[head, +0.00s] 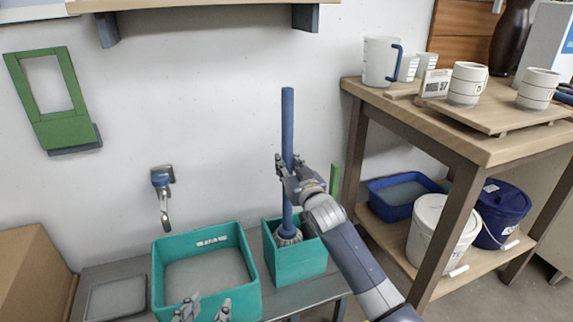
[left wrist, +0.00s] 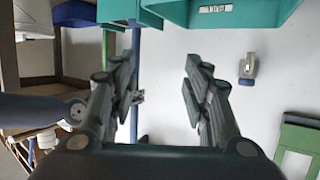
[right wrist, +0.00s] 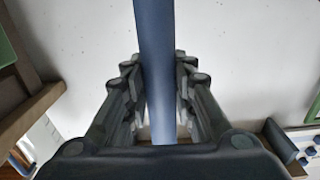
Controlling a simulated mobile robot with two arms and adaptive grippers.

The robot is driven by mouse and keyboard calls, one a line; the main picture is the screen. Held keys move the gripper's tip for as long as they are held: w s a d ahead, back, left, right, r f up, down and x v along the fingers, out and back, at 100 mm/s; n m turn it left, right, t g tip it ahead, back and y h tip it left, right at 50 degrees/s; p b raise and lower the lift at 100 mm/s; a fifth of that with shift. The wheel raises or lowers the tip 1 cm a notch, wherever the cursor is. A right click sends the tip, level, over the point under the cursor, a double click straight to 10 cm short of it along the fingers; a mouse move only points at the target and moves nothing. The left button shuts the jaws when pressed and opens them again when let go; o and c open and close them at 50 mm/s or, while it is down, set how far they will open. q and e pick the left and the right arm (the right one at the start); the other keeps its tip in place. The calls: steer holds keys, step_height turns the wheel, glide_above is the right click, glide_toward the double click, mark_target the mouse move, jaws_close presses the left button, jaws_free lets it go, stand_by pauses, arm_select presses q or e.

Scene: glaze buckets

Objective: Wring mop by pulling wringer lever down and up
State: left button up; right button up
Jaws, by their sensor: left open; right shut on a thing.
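The mop's blue handle (head: 287,125) stands upright, with its grey head (head: 288,236) in the smaller teal bucket (head: 302,264). My right gripper (head: 290,178) is shut on the handle; the right wrist view shows the handle (right wrist: 156,70) between its fingers. A green upright bar (head: 335,180), apparently the wringer lever, stands behind my right gripper, partly hidden by it. My left gripper (head: 203,312) is open and empty at the bottom edge, in front of the larger teal basin (head: 258,285). In the left wrist view, its fingers (left wrist: 165,85) are apart.
A tap (head: 163,190) is on the wall above the basin. At the right, a wooden table (head: 450,128) carries mugs; its lower shelf holds a blue tub (head: 400,200), a white bucket (head: 440,235) and a dark blue bucket (head: 500,215). A cardboard box (head: 32,262) is at left.

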steer(key=shift+w+d+r+p, duration=0.15)
steer(key=shift+d+p, duration=0.15)
steer(key=shift+d, duration=0.25)
arm_select(q)
steer(key=s+f+g, duration=0.1)
steer(key=a+f, duration=0.1)
steer(key=f, duration=0.1)
steer(key=shift+s+g+y, duration=0.3)
steer(key=shift+s+g, duration=0.05)
steer(key=shift+g, duration=0.05)
steer(key=shift+s, duration=0.15)
stand_by(0.4)
steer(key=shift+s+f, duration=0.15)
steer(key=shift+f, duration=0.1)
arm_select(e)
steer(key=shift+f, duration=0.2)
arm_select(q)
steer(key=shift+s+a+f+g, duration=0.15)
steer(key=shift+f+g, duration=0.05)
steer(key=shift+g, duration=0.1)
arm_select(e)
steer(key=o, duration=2.3)
steer(key=shift+f, duration=0.1)
